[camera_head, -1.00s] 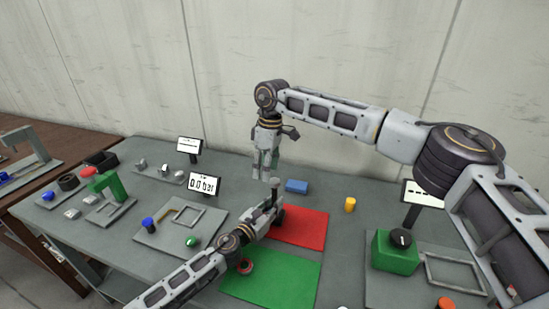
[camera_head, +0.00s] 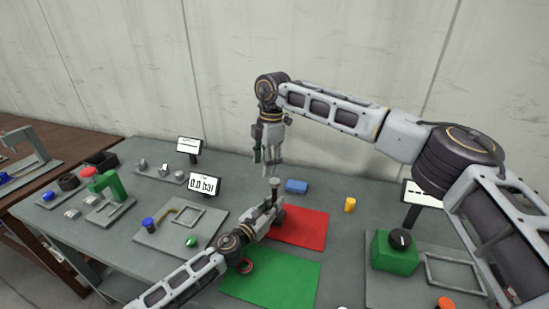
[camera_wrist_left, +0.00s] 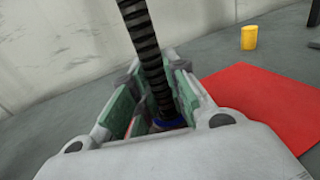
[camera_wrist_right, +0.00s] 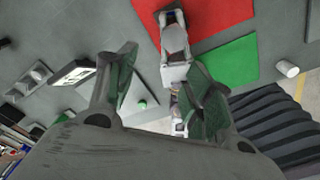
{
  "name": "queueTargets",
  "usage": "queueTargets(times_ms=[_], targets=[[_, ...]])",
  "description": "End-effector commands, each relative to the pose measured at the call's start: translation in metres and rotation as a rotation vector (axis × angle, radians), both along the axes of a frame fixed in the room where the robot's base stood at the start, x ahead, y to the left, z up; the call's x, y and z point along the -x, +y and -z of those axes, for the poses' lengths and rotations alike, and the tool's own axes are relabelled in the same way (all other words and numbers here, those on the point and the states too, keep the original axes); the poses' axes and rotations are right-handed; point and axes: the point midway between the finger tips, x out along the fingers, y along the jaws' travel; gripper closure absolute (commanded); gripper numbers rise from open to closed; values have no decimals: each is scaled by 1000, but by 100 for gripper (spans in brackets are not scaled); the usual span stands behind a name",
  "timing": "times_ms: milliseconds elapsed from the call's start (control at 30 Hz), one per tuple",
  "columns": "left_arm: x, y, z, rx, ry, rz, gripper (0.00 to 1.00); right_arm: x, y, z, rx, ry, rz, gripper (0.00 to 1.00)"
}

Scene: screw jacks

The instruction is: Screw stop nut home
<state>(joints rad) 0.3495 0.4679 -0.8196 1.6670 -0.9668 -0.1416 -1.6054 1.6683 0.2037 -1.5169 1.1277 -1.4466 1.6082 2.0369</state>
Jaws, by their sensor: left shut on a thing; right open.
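My left gripper (camera_head: 272,215) is shut on the screw jack near the red mat. In the left wrist view its dark threaded spindle (camera_wrist_left: 145,45) rises from between the fingers, with something blue at its foot.
A red mat (camera_head: 305,228) and a green mat (camera_head: 285,285) lie around the left gripper. A blue block (camera_head: 297,186) and a yellow cylinder (camera_head: 350,204) stand behind. A green box with a knob (camera_head: 395,255) is at right. A pressure display (camera_head: 204,185) stands at left.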

Motion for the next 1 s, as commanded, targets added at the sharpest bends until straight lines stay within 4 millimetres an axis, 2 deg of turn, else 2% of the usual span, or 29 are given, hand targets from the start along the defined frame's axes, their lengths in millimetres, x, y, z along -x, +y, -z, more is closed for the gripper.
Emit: queueTargets(times_ms=[1000], targets=[[0,0,1,-1,1,0,100,-3,-6,-10,13,-85,-818,48]])
